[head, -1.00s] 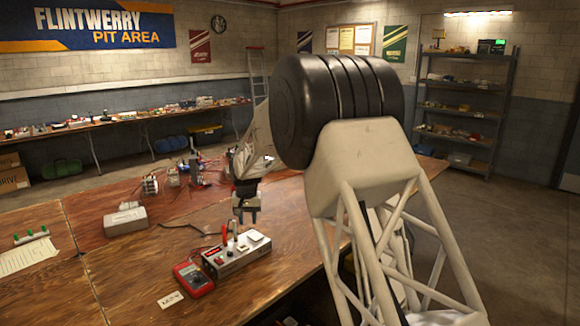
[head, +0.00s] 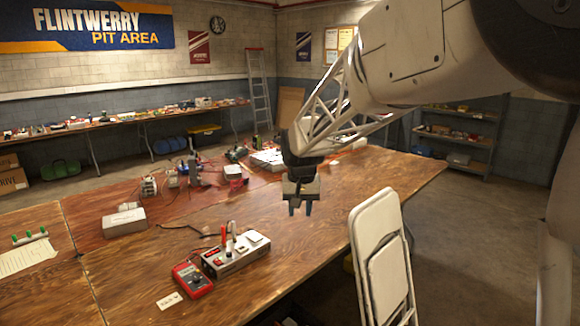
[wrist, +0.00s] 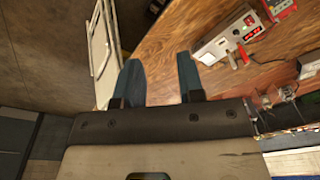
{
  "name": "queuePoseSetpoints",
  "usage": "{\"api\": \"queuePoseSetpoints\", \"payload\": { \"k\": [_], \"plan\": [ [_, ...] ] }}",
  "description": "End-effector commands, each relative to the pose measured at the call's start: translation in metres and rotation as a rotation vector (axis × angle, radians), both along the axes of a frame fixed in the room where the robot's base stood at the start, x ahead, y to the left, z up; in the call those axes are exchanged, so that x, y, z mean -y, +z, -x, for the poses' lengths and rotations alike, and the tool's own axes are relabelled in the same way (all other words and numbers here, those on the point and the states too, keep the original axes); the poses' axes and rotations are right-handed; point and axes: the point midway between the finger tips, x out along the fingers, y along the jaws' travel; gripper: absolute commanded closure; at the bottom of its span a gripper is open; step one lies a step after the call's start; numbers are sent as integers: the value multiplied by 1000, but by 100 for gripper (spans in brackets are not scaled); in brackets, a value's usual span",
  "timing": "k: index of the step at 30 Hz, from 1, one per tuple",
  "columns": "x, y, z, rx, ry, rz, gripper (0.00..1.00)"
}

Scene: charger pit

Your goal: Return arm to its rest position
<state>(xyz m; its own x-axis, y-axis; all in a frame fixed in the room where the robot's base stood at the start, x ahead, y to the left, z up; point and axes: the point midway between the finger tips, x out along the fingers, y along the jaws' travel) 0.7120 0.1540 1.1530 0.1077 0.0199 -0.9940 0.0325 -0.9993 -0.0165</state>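My gripper (head: 301,206) hangs fingers-down above the wooden table (head: 330,225), to the right of the charger box and left of a folding chair. In the wrist view my gripper (wrist: 160,76) has its two dark fingers apart with nothing between them, so it is open and empty. My pale lattice arm reaches in from the upper right of the head view. The white charger box (head: 236,260) with red and white upright pieces on it stands on the table. It also shows at the top right of the wrist view (wrist: 228,38).
A red multimeter (head: 193,280) lies left of the charger box. A white folding chair (head: 382,258) stands at the table's near right edge. A pale box (head: 124,222) and several parts sit farther back. The table's right part is mostly clear.

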Motion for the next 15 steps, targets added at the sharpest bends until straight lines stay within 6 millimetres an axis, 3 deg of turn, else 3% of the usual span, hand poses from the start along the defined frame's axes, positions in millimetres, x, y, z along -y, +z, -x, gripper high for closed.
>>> {"api": "queuePoseSetpoints", "payload": {
  "k": [15],
  "plan": [
    [72,31,125,40,-19,2,65]
  ]
}}
